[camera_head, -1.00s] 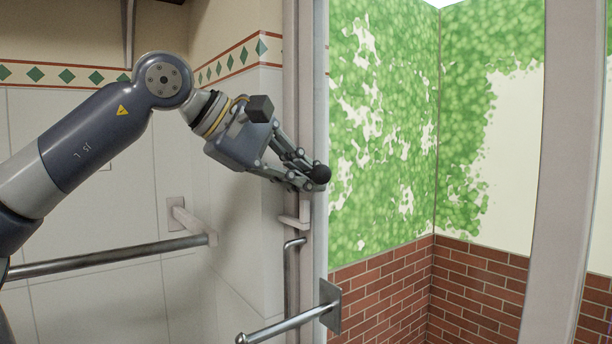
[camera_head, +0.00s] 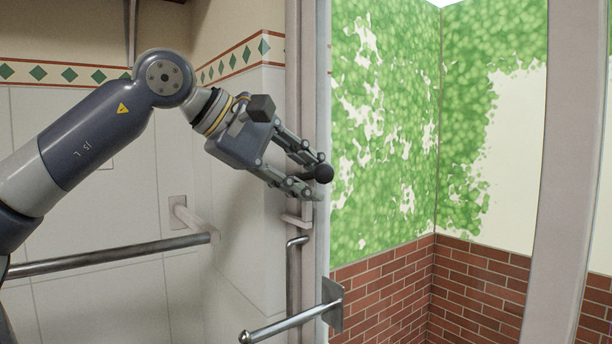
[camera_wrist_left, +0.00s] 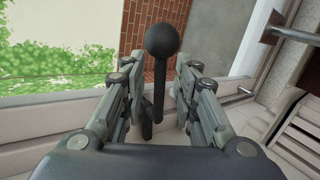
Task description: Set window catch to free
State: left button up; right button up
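The window catch is a dark lever with a round black knob (camera_head: 323,173) at the window frame's edge. In the left wrist view the knob (camera_wrist_left: 162,39) tops a thin dark stem (camera_wrist_left: 160,85) that stands upright in the picture. My left gripper (camera_head: 311,177) is open at the catch, one finger above the knob and one below it in the head view. In the left wrist view the fingers (camera_wrist_left: 157,75) stand on either side of the stem, with gaps showing. The catch's base is partly hidden by the gripper. My right gripper is not in view.
A pale window frame (camera_head: 308,80) runs vertically beside the catch. A metal rail (camera_head: 110,256) crosses the left wall, and a shorter bar with a plate (camera_head: 331,305) sits below the catch. Beyond the window are red brick (camera_head: 385,285) and green foliage (camera_head: 385,120).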

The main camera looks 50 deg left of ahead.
pick_arm(q)
jog(key=v, duration=1.2)
